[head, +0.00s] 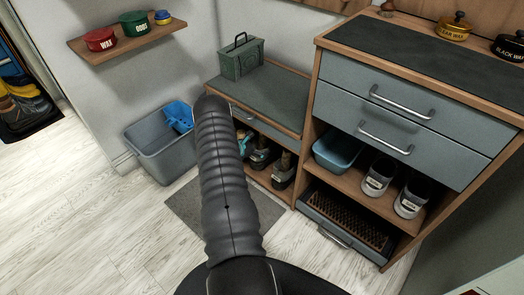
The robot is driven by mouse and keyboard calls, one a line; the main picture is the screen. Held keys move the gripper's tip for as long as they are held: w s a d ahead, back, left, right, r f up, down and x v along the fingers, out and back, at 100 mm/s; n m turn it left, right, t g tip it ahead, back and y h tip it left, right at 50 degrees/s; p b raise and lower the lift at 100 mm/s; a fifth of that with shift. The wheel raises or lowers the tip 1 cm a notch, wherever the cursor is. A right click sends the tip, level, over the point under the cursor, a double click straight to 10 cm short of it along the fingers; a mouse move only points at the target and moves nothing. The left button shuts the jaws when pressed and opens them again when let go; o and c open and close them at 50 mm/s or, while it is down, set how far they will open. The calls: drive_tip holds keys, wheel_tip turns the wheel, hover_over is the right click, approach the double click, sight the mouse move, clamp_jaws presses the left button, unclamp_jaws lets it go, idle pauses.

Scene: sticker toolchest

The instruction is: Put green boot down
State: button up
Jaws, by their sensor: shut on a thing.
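I cannot make out a green boot for certain in the head view. My grey ribbed arm rises through the middle of the picture, and its far end covers the left end of the low bench. My gripper is hidden behind the arm, so what it holds does not show. A small teal thing (243,139) shows just right of the arm at the bench's open shelf; I cannot tell what it is. Dark shoes (260,158) stand on that shelf. At the far left edge, yellow and dark footwear (20,105) stands on a dark mat (38,131).
A grey bin (150,150) with a blue scoop (179,116) stands left of the bench (275,92), which bears a green metal box (241,58). Floor at left is clear.

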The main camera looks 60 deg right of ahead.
sight(262, 150)
drive_tip(key=shift+f, duration=1.8)
drive_tip(key=o, duration=1.5)
